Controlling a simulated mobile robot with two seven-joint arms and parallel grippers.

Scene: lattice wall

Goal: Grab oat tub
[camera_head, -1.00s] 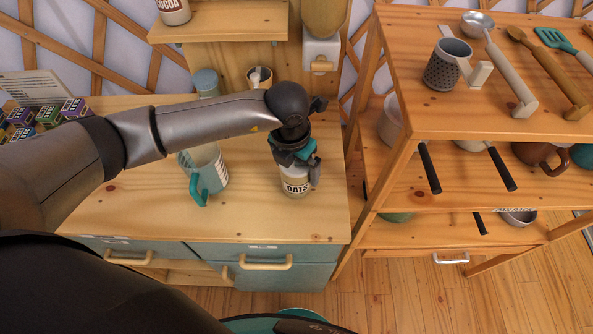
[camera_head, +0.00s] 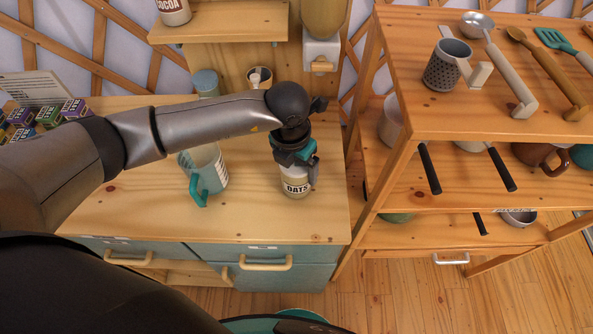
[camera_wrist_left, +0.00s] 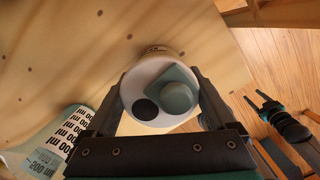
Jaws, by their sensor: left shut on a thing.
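The oat tub (camera_head: 296,187) is a cream tub with an "OATS" label. It stands upright on the wooden counter near its right side. My left gripper (camera_head: 298,165) comes down from above and is shut on the tub's upper part. In the left wrist view the tub's pale lid (camera_wrist_left: 158,97), with a grey-green knob and a dark round spot, sits between the two fingers (camera_wrist_left: 160,103). The tub's top is hidden by the gripper in the head view. In the left wrist view, a dark gripper-like part shows at the right; I cannot tell its jaw state.
A clear measuring jug (camera_head: 205,170) with a teal handle stands left of the tub. Small printed boxes (camera_head: 48,115) sit at the counter's left. A wooden shelf rack (camera_head: 425,110) with utensils and pans stands to the right. The front counter strip is clear.

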